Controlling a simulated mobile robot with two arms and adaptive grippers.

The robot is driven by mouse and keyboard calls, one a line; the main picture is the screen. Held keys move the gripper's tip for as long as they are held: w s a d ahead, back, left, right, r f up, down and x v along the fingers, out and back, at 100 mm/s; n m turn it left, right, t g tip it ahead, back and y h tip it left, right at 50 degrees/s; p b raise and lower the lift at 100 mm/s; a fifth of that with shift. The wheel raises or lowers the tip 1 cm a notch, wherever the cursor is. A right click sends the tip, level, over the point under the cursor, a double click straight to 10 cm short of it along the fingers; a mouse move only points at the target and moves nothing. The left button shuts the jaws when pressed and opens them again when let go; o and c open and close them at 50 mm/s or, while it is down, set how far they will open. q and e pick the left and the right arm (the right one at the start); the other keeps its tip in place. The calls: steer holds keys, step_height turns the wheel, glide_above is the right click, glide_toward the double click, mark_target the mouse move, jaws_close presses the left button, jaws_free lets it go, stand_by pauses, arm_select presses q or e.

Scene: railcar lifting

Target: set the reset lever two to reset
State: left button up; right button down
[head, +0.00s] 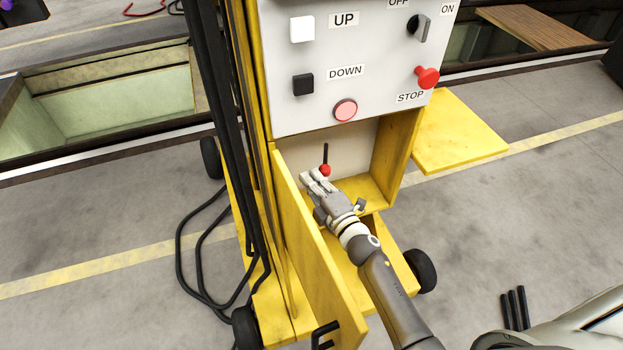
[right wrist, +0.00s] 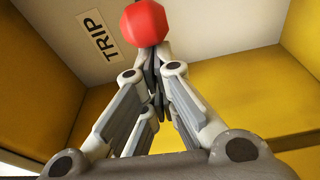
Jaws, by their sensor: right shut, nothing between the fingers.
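The reset lever, a red knob (head: 325,170) on a thin black rod, is on the pale back wall inside the yellow cabinet's open compartment. In the head view the knob shows at the rod's lower end. My right gripper (head: 313,178) is inside the compartment, just below and left of the knob. In the right wrist view the red knob (right wrist: 143,23) is just beyond the tips of the gripper (right wrist: 153,65), which is shut and empty. Whether the tips touch the knob I cannot tell. A "TRIP" label (right wrist: 98,35) is left of it. My left gripper is not in view.
The white control panel (head: 370,60) with its buttons and switch is above the compartment. The open yellow door (head: 315,255) stands left of my right arm, and the yellow side wall (head: 397,150) is on the right. Black cables (head: 187,250) lie on the floor at left.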

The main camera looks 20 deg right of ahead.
steer(key=shift+d, duration=0.15)
steer(key=shift+s+d+n+y, duration=0.2)
steer(key=shift+n+y, duration=0.2)
steer(key=shift+y, duration=0.2)
steer(key=shift+d, duration=0.15)
steer(key=s+d+n+g+y+b, duration=0.1)
steer(key=d+n+g+y+b, duration=0.2)
steer(key=d+y, duration=0.3)
steer(key=d+n+b, duration=0.1)
steer(key=d, duration=0.3)
steer(key=shift+s+n+g+y, duration=0.15)
steer(key=shift+n+g+y, duration=0.15)
steer(key=shift+n+g, duration=0.1)
